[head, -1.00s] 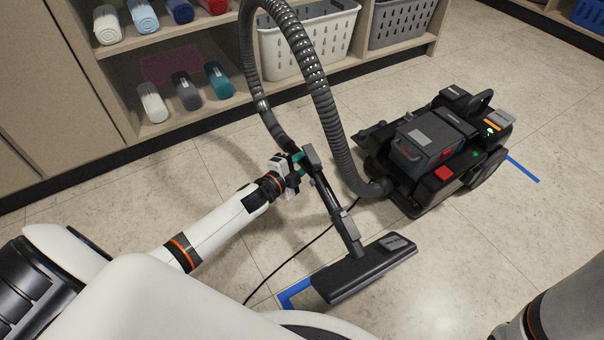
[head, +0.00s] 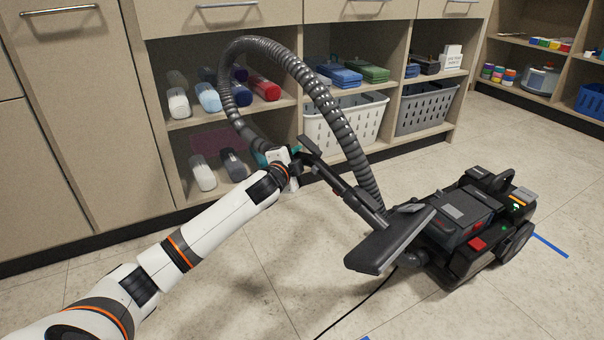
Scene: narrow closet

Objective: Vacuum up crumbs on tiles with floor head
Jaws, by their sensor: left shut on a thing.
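My left gripper (head: 287,163) is shut on the handle end of the vacuum wand (head: 340,186), left of the picture's middle. The wand slopes down to the right to the dark floor head (head: 390,240). The floor head looks raised off the tiles, tilted, in front of the vacuum body. A ribbed grey hose (head: 322,98) arches from the wand to the black vacuum body (head: 470,228), which stands on the tiles (head: 250,285) at the right with a green light and a red part. I cannot make out crumbs. My right gripper is not in view.
Shelves behind hold rolled towels (head: 264,87), a white basket (head: 345,122) and a grey basket (head: 426,108). A closed cabinet (head: 75,120) stands at the left. Blue tape (head: 551,245) marks the floor at right. A black cable (head: 352,308) crosses the tiles. The front floor is mostly clear.

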